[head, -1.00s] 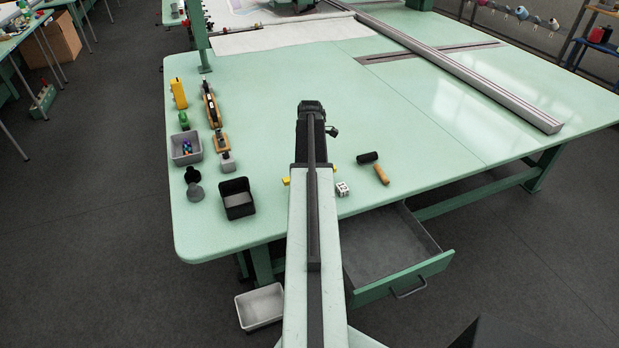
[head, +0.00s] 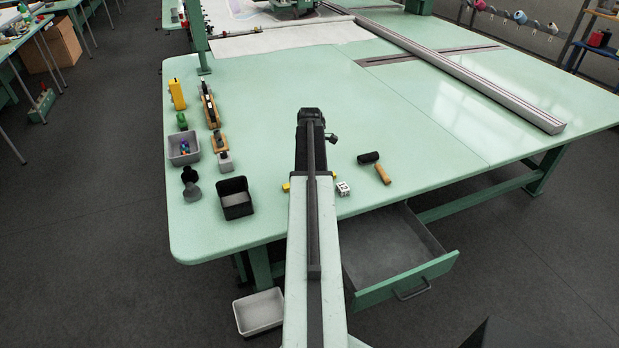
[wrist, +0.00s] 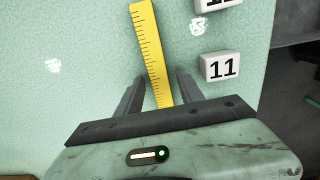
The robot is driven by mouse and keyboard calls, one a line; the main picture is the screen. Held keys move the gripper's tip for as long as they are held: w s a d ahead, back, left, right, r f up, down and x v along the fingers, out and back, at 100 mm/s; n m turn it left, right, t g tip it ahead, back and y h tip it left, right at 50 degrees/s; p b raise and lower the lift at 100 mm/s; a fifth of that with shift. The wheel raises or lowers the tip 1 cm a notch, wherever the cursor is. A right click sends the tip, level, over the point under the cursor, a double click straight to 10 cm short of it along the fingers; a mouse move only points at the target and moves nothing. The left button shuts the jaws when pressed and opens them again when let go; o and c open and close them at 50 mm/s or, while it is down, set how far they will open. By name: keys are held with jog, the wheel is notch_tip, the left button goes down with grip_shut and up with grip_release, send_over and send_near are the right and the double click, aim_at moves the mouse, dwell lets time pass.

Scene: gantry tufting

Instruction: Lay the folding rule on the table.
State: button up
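The folding rule (wrist: 151,45) is a yellow strip with black tick marks. In the wrist view it runs from the top edge down between the fingers of my gripper (wrist: 160,82). The fingers stand apart, one on each side of the rule, with a gap visible at the right finger. The rule's near end is hidden by the gripper body. It appears to lie on the green table (wrist: 85,45), though I cannot tell for sure that it touches. In the head view only a small yellow end of the rule (head: 286,187) shows left of my arm, which hides my gripper.
White numbered blocks (head: 343,188) stand right of the rule; one marked 11 (wrist: 220,66) is close to the right finger. A black bin (head: 235,198) stands left. An open drawer (head: 405,284) juts out below. The table's middle is clear.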

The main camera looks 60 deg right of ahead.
jog(key=shift+r, duration=0.1)
notch_tip(320, 180, up, 12)
jog(key=p, duration=1.2)
jog(key=w+a+m, duration=0.2)
jog(key=w+a, duration=0.6)
jog(key=a, duration=0.6)
jog(key=w+a+m, duration=0.2)
jog(key=w+a, duration=0.5)
jog(key=a, duration=0.6)
jog(key=a+m, duration=0.6)
jog(key=a, duration=2.6)
jog(key=shift+m, duration=0.3)
